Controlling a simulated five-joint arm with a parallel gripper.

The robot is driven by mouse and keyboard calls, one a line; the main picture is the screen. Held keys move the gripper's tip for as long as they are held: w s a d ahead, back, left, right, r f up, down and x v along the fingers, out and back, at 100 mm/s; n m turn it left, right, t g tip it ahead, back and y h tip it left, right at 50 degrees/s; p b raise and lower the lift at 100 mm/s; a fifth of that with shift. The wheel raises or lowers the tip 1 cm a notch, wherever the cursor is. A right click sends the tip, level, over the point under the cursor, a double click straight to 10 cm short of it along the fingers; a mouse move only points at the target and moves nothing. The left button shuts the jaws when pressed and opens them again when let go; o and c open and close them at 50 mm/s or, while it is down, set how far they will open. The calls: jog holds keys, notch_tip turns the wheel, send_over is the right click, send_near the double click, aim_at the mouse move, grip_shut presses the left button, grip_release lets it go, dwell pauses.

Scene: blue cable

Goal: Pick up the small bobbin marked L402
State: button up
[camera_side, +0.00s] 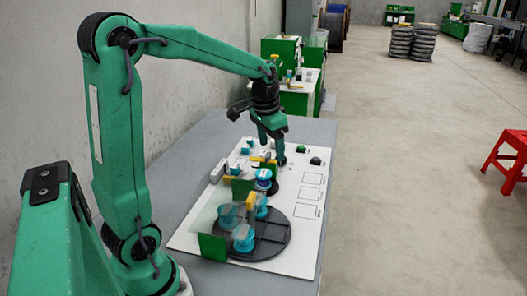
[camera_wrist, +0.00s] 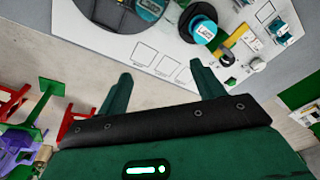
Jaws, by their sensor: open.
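A blue bobbin with a white label (camera_wrist: 204,28) sits on a small dark round base in the wrist view. Its label looks like L402 but is small. In the side view a blue bobbin (camera_side: 264,174) stands on a small dark base, just left of and nearer than my fingertips. My gripper (camera_side: 281,156) is low over the far part of the white board. In the wrist view my gripper (camera_wrist: 160,70) is open, with nothing between its fingers. The labelled bobbin lies beyond the right finger, apart from it.
A large dark round tray (camera_side: 270,240) holds several blue bobbins, with green and yellow blocks and a clear panel beside them. Small parts (camera_wrist: 280,30) lie at the board's far end. The board's outlined squares (camera_side: 311,194) are clear. A red stool (camera_side: 506,155) stands off the table.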

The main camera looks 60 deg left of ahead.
jog(key=g, duration=0.2)
send_over(263, 173)
jog(key=shift+h, duration=0.3)
notch_tip(263, 173, down, 10)
jog(key=shift+w+f, duration=0.1)
jog(key=shift+f, duration=3.95)
jog(key=c, duration=1)
jog(key=shift+r, duration=0.1)
jog(key=shift+r, duration=0.8)
notch_tip(263, 173, up, 2)
jog(key=shift+r, duration=0.2)
jog(key=d+r, duration=0.7)
jog(key=d, duration=0.4)
jog(key=shift+d, duration=0.35)
